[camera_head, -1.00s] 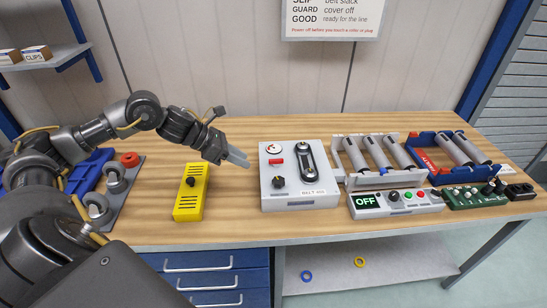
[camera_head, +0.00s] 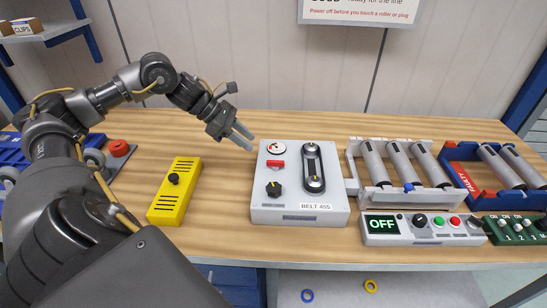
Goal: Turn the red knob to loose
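The red knob (camera_head: 276,164) is a small red bar-shaped piece on top of the light grey box labelled BELT 455 (camera_head: 268,207). It sits below a round white dial (camera_head: 276,147) and above a black knob (camera_head: 273,189). My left gripper (camera_head: 249,142) is above the table just left of the box's far left corner, apart from the knob. Its two fingers show a small gap and hold nothing. My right gripper is not in view.
A black belt loop (camera_head: 313,168) is on the box. A yellow box (camera_head: 170,207) stands to the left. White roller frame (camera_head: 378,198), blue FAULTY frame (camera_head: 486,201) and panel reading OFF (camera_head: 397,238) are on the right. Table between yellow and grey boxes is clear.

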